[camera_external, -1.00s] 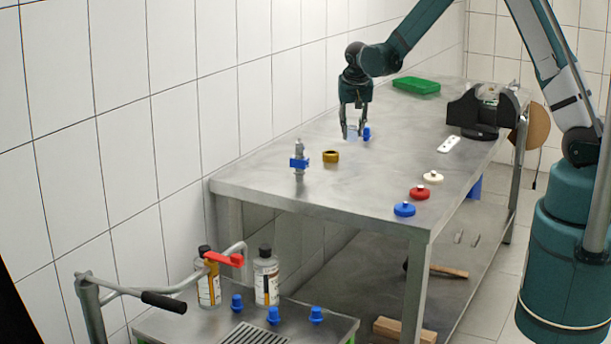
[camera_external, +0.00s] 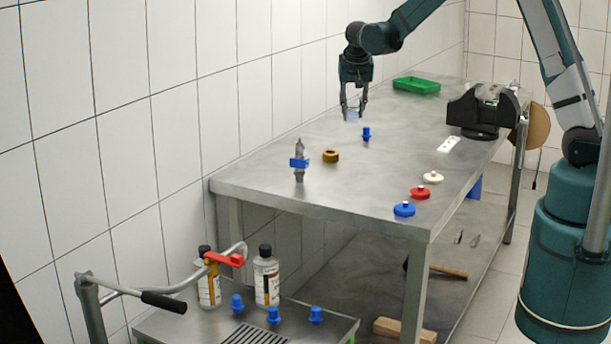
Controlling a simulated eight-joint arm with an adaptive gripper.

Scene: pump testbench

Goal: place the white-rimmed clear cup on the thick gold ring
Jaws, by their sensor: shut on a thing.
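The thick gold ring (camera_external: 331,156) lies flat on the metal table, left of the table's middle. My gripper (camera_external: 353,114) is above the table, behind and a little right of the ring. It is shut on the clear cup (camera_external: 352,116), which shows as a small pale, see-through shape between the fingers. The cup is held in the air, apart from the ring. Its white rim is too small to make out.
A blue fitting (camera_external: 366,133) stands just right of the gripper. A grey and blue valve part (camera_external: 299,162) stands left of the ring. A green tray (camera_external: 416,86) and black vise (camera_external: 482,110) are farther back.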

